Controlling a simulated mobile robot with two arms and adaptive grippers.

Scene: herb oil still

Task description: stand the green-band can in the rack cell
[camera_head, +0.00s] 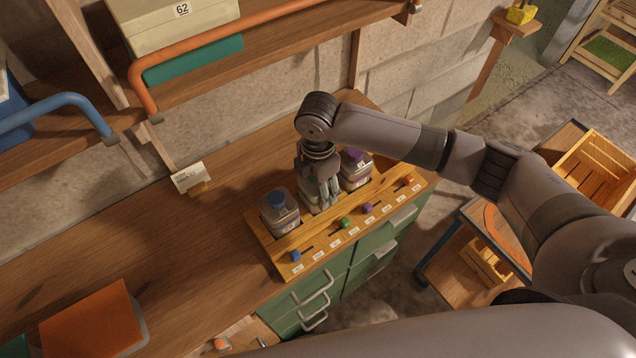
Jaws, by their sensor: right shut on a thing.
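The wooden rack (284,252) sits at the front right of the bench, with a row of coloured knobs and small labels along its front. My right gripper (325,196) points down over the rack's middle and is shut on the green-band can (313,205). The fingers hide most of that can, and its band colour does not show. It is at the cell between a blue-capped can (279,215) and a purple-capped can (356,170). I cannot tell whether it rests on the cell floor. My left gripper is not in view.
A shelf with an orange rail (215,38) and a box marked 62 (178,20) is above the bench at the back. A label card (188,177) stands left of the rack. An orange folder-like object (92,322) lies front left. The bench between is clear.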

